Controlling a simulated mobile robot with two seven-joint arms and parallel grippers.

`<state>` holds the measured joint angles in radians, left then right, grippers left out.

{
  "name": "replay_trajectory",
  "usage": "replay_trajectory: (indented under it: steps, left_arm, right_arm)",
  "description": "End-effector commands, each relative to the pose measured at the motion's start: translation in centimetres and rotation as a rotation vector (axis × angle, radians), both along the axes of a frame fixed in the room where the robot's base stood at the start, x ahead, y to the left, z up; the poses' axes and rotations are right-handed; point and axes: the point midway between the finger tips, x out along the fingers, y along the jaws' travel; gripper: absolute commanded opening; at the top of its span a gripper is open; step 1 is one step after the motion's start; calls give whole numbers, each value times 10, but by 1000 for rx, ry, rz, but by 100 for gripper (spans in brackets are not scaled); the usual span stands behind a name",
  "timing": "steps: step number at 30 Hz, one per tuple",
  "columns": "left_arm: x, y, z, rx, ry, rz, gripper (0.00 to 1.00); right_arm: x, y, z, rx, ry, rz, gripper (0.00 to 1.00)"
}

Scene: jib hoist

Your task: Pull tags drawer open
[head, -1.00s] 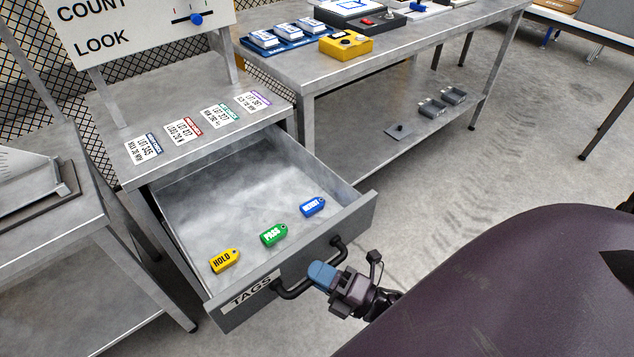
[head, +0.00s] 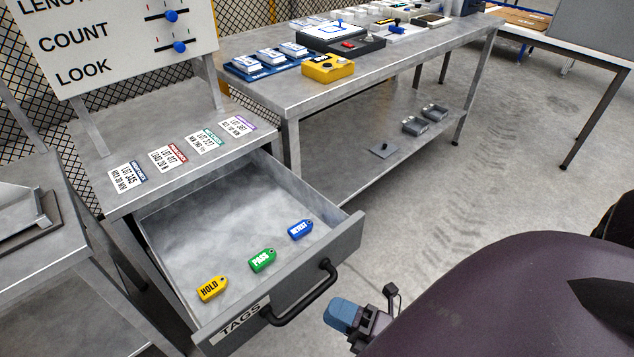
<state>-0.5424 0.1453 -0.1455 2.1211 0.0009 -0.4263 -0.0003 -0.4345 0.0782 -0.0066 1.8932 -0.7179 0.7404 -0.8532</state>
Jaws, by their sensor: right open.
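The tags drawer (head: 345,240) is pulled out of the grey metal bench, with a "TAGS" label (head: 240,322) on its front. Its black bar handle (head: 303,300) is free, with nothing holding it. Inside lie a yellow HOLD tag (head: 212,288), a green PASS tag (head: 262,260) and a blue RETEST tag (head: 300,229). My right gripper (head: 338,312), with blue fingertips, is open and empty, just to the right of the handle and apart from it. My left gripper is not in view.
Several lot cards (head: 168,158) lie on the bench top above the drawer. A board (head: 110,40) with blue sliders stands behind. A long table (head: 400,50) with a yellow box (head: 328,68) stands to the right. Open floor (head: 450,190) lies right of the drawer.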

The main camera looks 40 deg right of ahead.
Motion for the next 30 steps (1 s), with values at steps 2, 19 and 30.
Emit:
replay_trajectory:
  steps: [2,19,30]
  left_arm:
    - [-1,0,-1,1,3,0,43]
    - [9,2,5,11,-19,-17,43]
    - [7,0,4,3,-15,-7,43]
  right_arm:
    - [-14,-6,-4,-1,4,-1,42]
    - [-44,-21,-9,0,0,0,42]
    - [-44,-20,-9,0,0,0,42]
